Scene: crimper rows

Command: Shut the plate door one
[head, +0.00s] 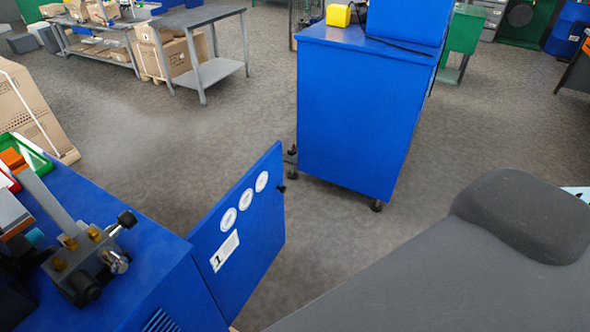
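The plate door one (255,240) is a blue panel at the lower centre left of the head view. It carries three round white stickers and a white label marked "1". A small dark knob (282,189) sits at its far edge. The door stands open, swung out from the blue machine (150,265) at the lower left. The hinge area and the machine's opening are not clearly visible. Neither of my grippers is in view, so nothing is seen touching the door.
A blue cabinet (355,115) on feet stands beyond the door, with a yellow box (338,15) on top. Grey floor (120,140) lies open to the left. Cartons (35,115) stand at the left edge, and a grey worktable (215,72) is farther back.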

